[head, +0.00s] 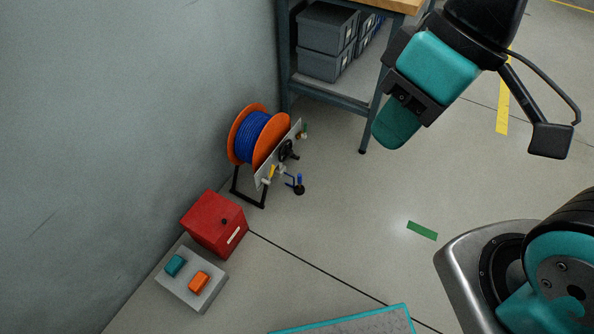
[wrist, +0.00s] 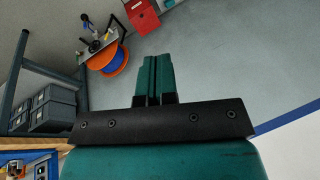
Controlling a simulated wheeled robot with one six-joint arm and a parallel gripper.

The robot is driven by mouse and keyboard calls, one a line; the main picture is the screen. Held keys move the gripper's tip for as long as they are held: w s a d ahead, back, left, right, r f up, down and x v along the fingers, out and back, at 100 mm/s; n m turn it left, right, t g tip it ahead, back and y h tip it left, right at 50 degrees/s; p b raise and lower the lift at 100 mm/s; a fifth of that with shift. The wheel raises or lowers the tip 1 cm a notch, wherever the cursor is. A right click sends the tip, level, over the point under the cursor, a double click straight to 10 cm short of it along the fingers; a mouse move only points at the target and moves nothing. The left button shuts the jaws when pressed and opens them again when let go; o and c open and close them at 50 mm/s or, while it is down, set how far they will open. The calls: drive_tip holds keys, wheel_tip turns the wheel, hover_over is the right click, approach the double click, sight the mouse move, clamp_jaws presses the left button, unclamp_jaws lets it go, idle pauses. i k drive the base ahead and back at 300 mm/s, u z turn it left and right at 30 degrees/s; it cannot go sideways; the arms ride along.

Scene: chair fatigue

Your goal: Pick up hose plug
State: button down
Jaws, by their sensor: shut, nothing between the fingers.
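A hose reel with orange flanges (head: 240,135) and blue hose (head: 254,137) stands on a black frame against the wall in the head view. A pale panel (head: 262,180) on its side carries small fittings, among them a black handwheel (head: 288,150), a yellow piece (head: 272,172) and a blue-and-black piece (head: 299,186). I cannot tell which of them is the hose plug. The reel (wrist: 115,62) shows upside down at the upper left of the wrist view. My gripper (head: 391,138) is shut and empty, apart from the reel and to its right; its teal fingers (wrist: 154,60) meet in the wrist view.
A red box (head: 211,220) and a grey block with teal and orange buttons (head: 183,289) stand by the wall in front of the reel. A workbench (head: 327,96) with grey bins (head: 322,62) stands behind. The floor right of the reel is clear, with a green strip (head: 422,231).

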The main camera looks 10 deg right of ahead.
sight(299, 191)
drive_tip(key=u, duration=0.4)
drive_tip(key=i, duration=1.2)
drive_tip(key=z, duration=0.55)
